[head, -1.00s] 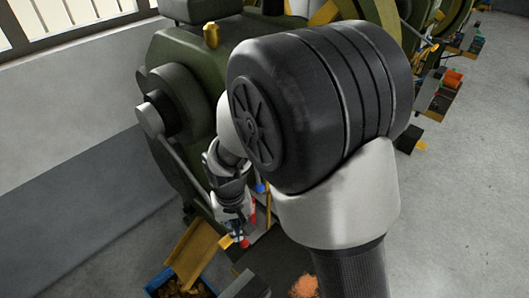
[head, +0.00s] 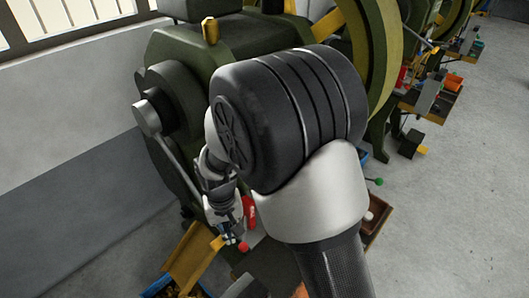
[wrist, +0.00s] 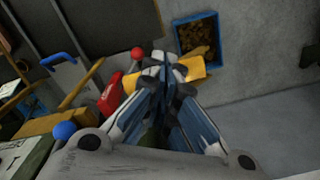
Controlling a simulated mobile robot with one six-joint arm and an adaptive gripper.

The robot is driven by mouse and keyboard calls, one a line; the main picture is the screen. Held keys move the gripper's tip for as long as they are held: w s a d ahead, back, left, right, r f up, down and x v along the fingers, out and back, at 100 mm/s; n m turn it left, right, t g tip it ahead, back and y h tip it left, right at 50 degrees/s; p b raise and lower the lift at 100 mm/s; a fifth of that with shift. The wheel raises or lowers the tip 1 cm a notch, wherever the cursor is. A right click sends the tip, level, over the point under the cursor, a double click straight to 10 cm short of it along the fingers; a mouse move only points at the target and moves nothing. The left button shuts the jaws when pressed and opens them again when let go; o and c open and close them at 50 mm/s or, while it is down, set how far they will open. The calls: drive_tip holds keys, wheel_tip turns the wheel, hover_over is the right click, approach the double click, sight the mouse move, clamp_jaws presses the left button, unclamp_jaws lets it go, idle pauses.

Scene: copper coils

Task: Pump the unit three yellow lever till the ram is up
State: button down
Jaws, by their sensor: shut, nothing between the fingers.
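My gripper (head: 231,239) is shut and empty, low in front of the green press (head: 178,55). In the wrist view the gripper's fingertips (wrist: 163,66) meet in front of a yellow chute (wrist: 195,67). A red ball knob (wrist: 137,53) is just left of the fingertips and apart from them; it also shows in the head view (head: 244,247). I cannot make out a yellow lever for sure, nor which press is unit three. My own arm covers much of the press front, and the ram is hidden.
A blue bin (wrist: 177,36) of copper-coloured pieces lies past the chute. A red object (wrist: 110,95) and a blue ball (wrist: 64,130) are left of the gripper. More presses and trays (head: 458,92) stand at the right. Grey floor (head: 480,200) there is clear.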

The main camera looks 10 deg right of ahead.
drive_tip(key=shift+s+f, duration=0.1)
drive_tip(key=shift+w+a+f+b, duration=0.2)
drive_tip(key=shift+w+f+b, duration=0.1)
drive_tip(key=shift+f, duration=0.15)
drive_tip(key=shift+w+a+f+b, duration=0.2)
drive_tip(key=shift+w+f+b, duration=0.1)
drive_tip(key=shift+f, duration=0.15)
drive_tip(key=shift+r, duration=0.2)
drive_tip(key=s+d+r+p, duration=0.2)
drive_tip(key=s+r+p, duration=0.1)
drive_tip(key=r+p, duration=0.2)
drive_tip(key=shift+s+d+r, duration=0.35)
drive_tip(key=shift+s+r, duration=0.05)
drive_tip(key=shift+r, duration=0.65)
wheel_tip(320, 180, up, 6)
drive_tip(key=s+d+p, duration=0.1)
drive_tip(key=p, duration=0.3)
drive_tip(key=shift+s, duration=0.35)
drive_tip(key=shift+d+f, duration=0.1)
drive_tip(key=shift+p, duration=0.3)
